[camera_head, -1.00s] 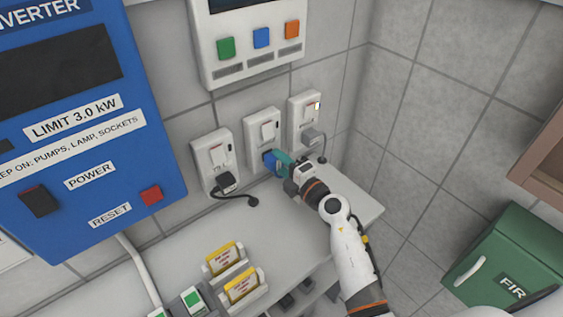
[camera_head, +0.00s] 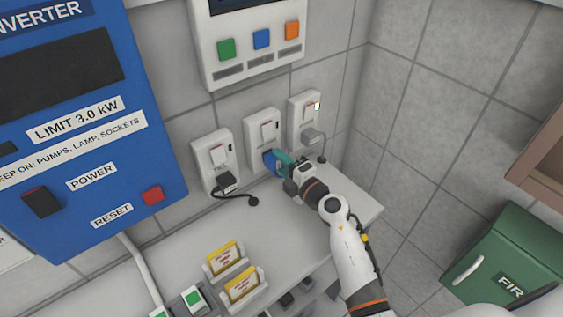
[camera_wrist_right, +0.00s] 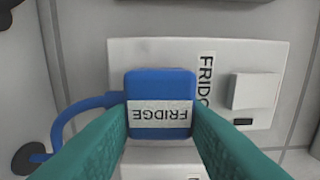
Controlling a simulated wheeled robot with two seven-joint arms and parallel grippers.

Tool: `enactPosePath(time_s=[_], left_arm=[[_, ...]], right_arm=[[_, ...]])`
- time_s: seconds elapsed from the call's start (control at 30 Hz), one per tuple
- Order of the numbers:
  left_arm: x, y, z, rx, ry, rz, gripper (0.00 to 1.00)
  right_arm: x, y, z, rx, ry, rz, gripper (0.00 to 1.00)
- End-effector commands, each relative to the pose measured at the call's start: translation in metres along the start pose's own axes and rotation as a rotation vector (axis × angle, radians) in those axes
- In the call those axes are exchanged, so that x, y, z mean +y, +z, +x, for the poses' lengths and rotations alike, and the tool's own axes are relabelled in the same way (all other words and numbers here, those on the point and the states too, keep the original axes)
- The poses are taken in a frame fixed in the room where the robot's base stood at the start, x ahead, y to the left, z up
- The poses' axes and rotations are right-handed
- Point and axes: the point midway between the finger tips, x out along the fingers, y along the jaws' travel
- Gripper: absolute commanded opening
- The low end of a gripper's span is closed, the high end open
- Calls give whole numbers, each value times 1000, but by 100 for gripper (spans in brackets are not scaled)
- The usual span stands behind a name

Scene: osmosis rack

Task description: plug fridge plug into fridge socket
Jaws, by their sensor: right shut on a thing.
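The blue fridge plug (camera_head: 269,161) is at the lower part of the middle wall socket, the fridge socket (camera_head: 261,128). In the right wrist view the plug (camera_wrist_right: 160,88) has an upside-down FRIDGE label and covers part of the white socket plate (camera_wrist_right: 150,50), which also reads FRIDGE. My right gripper (camera_head: 280,163) is shut on the plug, its teal fingers on both sides, also in the right wrist view (camera_wrist_right: 160,118). The plug's front face is hidden, so I cannot tell how deep it sits. A blue cord leaves the plug's side. My left gripper is not in view.
Below is a white shelf (camera_head: 235,223) with yellow cards (camera_head: 224,257). A blue inverter (camera_head: 90,185) is at the left, a green box (camera_head: 510,255) at the lower right.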

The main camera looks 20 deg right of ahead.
Motion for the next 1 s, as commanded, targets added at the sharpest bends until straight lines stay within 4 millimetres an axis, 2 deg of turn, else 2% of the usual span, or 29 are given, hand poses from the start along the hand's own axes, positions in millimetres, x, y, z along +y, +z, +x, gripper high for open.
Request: enactPosePath(time_s=[0.47,0.5,0.63,0.67,1.0], left_arm=[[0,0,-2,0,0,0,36],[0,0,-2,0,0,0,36],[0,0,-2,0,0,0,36],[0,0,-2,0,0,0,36],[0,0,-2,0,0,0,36]], right_arm=[[-1,0,10,-1,-1,0,16],[-1,0,10,-1,-1,0,38],[0,0,10,-1,-1,0,59],[0,0,10,0,-1,0,61],[1,0,5,0,1,0,61]])
